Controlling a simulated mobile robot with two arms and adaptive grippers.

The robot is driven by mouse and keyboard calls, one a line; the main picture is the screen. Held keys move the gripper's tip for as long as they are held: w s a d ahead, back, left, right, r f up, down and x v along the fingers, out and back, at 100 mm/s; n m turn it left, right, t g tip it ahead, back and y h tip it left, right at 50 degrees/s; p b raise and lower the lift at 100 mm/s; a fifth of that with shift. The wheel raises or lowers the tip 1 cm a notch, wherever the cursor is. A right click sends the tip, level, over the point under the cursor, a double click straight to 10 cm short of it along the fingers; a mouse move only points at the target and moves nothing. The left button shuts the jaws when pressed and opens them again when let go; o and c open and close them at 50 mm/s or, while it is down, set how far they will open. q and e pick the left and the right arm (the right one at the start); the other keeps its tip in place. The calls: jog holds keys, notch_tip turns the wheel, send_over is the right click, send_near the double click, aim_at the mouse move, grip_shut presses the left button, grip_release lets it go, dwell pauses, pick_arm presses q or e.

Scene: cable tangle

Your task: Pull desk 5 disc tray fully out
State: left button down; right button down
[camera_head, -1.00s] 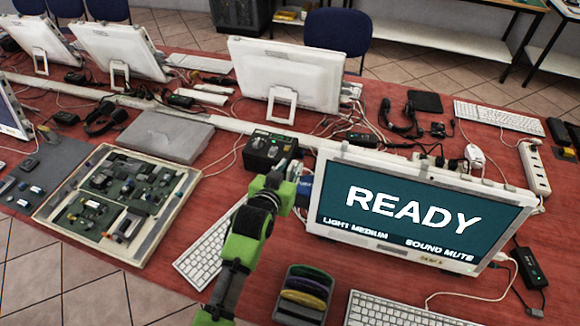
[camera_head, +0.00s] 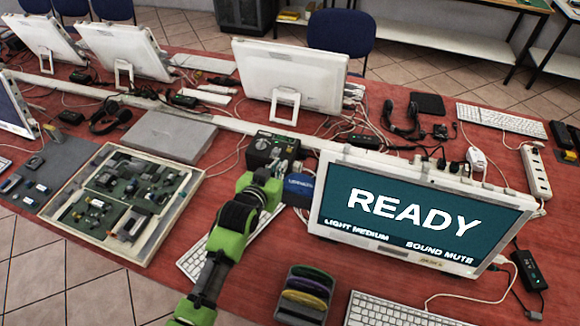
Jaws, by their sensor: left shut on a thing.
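My left gripper (camera_head: 268,181), on a green and dark grey arm, is beside the left edge of the white all-in-one computer (camera_head: 318,192) whose screen reads READY. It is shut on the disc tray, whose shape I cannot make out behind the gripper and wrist. A blue piece with pale lettering (camera_head: 299,184) shows between the gripper and the computer; I cannot tell whether it belongs to the tray. My right gripper is not in view.
A black box with knobs (camera_head: 268,147) stands just behind the gripper. A keyboard (camera_head: 192,262) lies partly under my arm. A holder with coloured discs (camera_head: 305,292) stands front centre. An open case of parts (camera_head: 163,227) lies left. Cables cross the red desk.

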pick_arm(q)
jog(key=shift+w+a, duration=0.2)
jog(key=shift+a, duration=0.4)
jog(key=shift+w+a, duration=0.2)
jog(key=shift+a, duration=0.35)
jog(key=c, duration=2.2)
grip_release()
jog(key=shift+o, duration=0.2)
jog(key=v, duration=1.2)
